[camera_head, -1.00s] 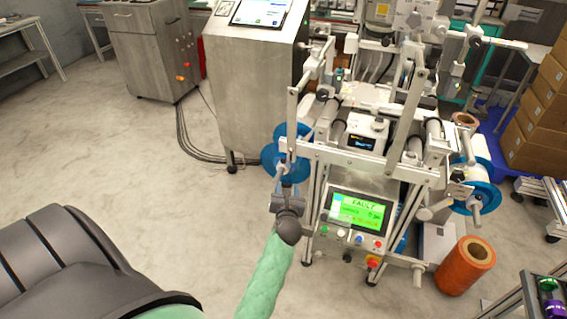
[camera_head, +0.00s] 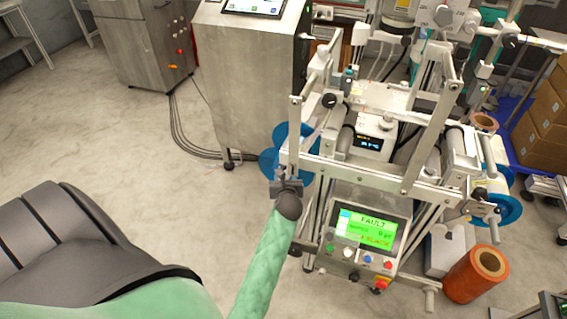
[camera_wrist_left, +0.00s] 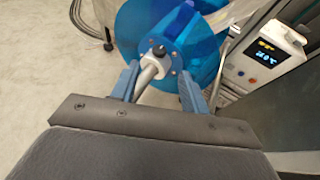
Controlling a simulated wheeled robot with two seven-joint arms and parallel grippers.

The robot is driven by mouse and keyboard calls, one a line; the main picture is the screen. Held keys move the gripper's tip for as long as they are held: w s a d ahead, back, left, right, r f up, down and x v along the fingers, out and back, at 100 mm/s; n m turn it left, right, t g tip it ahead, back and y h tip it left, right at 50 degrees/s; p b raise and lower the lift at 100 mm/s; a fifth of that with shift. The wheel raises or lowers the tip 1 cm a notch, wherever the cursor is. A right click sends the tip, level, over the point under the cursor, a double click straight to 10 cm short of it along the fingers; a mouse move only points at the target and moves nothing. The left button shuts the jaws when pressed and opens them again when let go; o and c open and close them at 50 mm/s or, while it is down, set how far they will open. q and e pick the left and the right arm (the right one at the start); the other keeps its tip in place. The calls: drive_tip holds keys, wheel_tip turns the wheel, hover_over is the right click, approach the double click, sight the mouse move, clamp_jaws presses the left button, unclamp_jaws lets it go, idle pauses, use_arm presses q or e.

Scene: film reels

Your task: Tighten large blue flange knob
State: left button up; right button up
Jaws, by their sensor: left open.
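The large blue flange (camera_head: 270,160) stands on the left side of the reel machine, partly hidden by the frame and my gripper. In the left wrist view the blue flange (camera_wrist_left: 137,28) fills the top middle. Its hub carries a silver knob or handle (camera_wrist_left: 150,68) with a small black end piece (camera_wrist_left: 158,50). My left gripper (camera_head: 287,182) is at the flange's near side. In the left wrist view its open fingers (camera_wrist_left: 160,78) lie on either side of the silver handle, with gaps showing. My right gripper is not in view.
The machine's front panel (camera_head: 362,232) reads FAULT and sits right of my left arm. A metal cabinet (camera_head: 245,80) stands behind the flange. A second blue flange (camera_head: 506,210) and an orange roll (camera_head: 474,274) are at the right.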

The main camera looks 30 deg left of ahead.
sight(284, 169)
use_arm(q)
drive_tip(key=x, duration=0.7)
drive_tip(key=shift+w+a, duration=0.2)
drive_tip(key=shift+w, duration=0.15)
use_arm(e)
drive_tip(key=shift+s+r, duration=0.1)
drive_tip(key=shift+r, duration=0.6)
use_arm(q)
clamp_jaws()
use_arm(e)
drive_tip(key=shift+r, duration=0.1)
